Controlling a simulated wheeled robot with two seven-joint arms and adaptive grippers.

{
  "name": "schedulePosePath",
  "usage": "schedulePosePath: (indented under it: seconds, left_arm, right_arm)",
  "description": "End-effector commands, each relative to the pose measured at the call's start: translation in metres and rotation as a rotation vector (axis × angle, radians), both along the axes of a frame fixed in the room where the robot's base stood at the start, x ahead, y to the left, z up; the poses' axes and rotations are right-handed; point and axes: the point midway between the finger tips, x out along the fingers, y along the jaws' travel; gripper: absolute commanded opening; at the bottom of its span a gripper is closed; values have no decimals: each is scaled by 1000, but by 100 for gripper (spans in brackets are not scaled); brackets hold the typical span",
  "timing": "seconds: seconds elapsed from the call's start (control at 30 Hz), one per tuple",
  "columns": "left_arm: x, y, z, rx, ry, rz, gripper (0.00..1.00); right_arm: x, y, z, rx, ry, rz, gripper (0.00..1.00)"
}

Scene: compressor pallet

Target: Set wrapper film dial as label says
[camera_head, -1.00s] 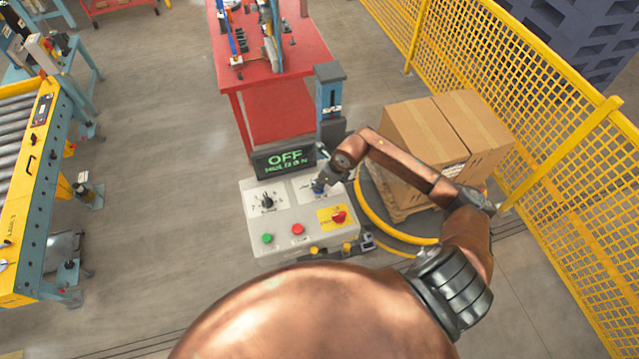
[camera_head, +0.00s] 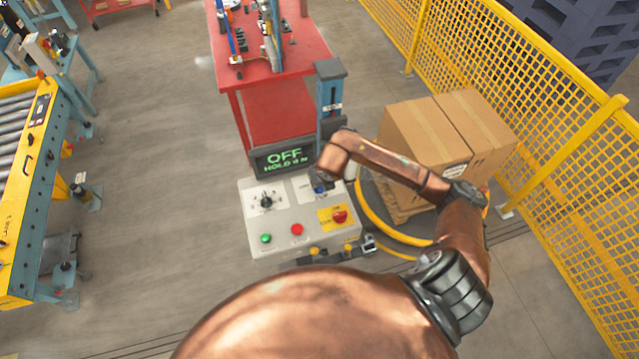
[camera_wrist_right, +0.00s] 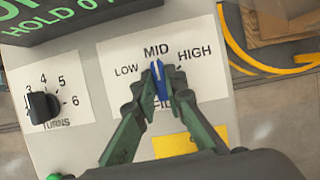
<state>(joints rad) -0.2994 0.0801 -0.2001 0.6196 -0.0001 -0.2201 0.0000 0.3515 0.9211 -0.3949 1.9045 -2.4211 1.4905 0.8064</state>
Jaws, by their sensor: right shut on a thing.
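The wrapper's grey control panel (camera_head: 275,228) stands at the centre of the head view. Its film dial (camera_wrist_right: 161,84) is a blue knob with a white pointer line, under the printed words LOW, MID and HIGH. The pointer line points up at about MID. My right gripper (camera_wrist_right: 160,88) is shut on the blue dial, with one finger on each side. In the head view my right gripper (camera_head: 319,184) is over the panel's upper right and partly hides the dial. A white carton label (camera_head: 455,171) shows, too small to read. My left gripper is not in view.
A black turns knob (camera_wrist_right: 42,106) sits left of the film dial. The display (camera_head: 284,158) reads OFF and HOLD 0 N. Green, red and emergency buttons (camera_head: 339,216) lie nearer me. Cartons (camera_head: 430,130) and a yellow mesh fence (camera_head: 530,90) stand right.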

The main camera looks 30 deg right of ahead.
Motion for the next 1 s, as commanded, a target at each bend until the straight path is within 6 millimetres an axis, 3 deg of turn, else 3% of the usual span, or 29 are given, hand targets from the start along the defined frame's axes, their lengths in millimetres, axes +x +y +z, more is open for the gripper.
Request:
schedulePosePath:
  seconds: [0.57,0.6,0.8,1.0]
  left_arm:
    - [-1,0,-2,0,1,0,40]
    - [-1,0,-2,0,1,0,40]
    - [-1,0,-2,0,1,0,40]
    - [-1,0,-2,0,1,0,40]
  right_arm:
    - [0,0,1,0,-1,-32,0]
    - [0,0,1,0,-1,-31,13]
    - [0,0,0,0,0,-31,26]
    - [0,0,0,1,0,-31,28]
